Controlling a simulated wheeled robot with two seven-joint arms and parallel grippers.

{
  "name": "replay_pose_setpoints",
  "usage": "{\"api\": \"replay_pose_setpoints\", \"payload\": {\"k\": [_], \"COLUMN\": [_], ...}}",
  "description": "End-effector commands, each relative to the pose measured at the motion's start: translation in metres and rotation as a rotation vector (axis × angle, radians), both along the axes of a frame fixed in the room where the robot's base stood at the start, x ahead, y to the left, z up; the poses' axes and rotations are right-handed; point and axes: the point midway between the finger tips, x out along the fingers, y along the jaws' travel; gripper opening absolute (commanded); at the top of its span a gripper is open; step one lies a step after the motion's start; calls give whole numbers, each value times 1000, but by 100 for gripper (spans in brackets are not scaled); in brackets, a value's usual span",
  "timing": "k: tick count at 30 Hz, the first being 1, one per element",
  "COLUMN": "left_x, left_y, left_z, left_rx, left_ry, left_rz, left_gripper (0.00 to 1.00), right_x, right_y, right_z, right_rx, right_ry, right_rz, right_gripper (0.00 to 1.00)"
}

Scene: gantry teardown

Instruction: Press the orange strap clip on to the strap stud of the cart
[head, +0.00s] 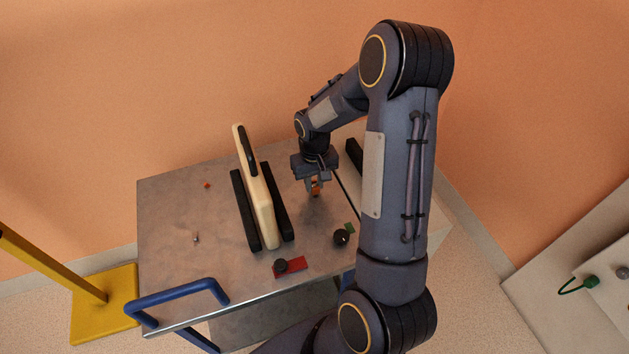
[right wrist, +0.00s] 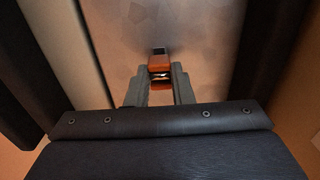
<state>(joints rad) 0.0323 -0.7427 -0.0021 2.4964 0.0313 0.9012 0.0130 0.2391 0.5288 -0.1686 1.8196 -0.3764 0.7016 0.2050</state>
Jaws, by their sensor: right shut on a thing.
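My right gripper (head: 315,186) is low over the metal cart top (head: 170,215), to the right of the cream panel. It is shut on the orange strap clip (head: 316,191). In the right wrist view the clip (right wrist: 160,68) sits between the two fingertips, with a small dark piece at its far end. I cannot tell whether the clip touches the cart top. I cannot make out the strap stud for certain; a small metal peg (head: 196,239) stands on the left part of the cart. My left gripper is not in view.
A cream panel (head: 256,195) with a black handle stands between two black rails (head: 244,210). A red plate (head: 291,266), a dark knob (head: 341,237) and a small orange-red bit (head: 206,184) are on the cart. A blue handle (head: 180,291) is at the front left.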

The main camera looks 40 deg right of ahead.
Motion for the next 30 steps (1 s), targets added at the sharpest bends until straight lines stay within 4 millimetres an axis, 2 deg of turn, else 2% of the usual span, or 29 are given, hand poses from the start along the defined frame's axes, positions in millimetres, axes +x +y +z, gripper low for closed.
{"api": "replay_pose_setpoints", "payload": {"k": [11, 20, 21, 27, 30], "left_x": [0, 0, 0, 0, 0], "left_y": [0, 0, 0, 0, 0], "left_z": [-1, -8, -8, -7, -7], "left_rx": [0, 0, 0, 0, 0], "left_ry": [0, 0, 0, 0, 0], "left_rz": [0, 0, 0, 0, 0], "left_gripper": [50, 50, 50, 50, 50], "right_x": [0, 0, 0, 0, 0], "right_y": [0, 0, 0, 0, 0], "right_z": [-2, -10, -10, -9, -9], "right_rx": [0, 0, 0, 0, 0], "right_ry": [1, 1, 1, 1, 1], "right_rz": [0, 0, 0, 0, 0], "right_gripper": [0, 0, 22, 46, 46]}}
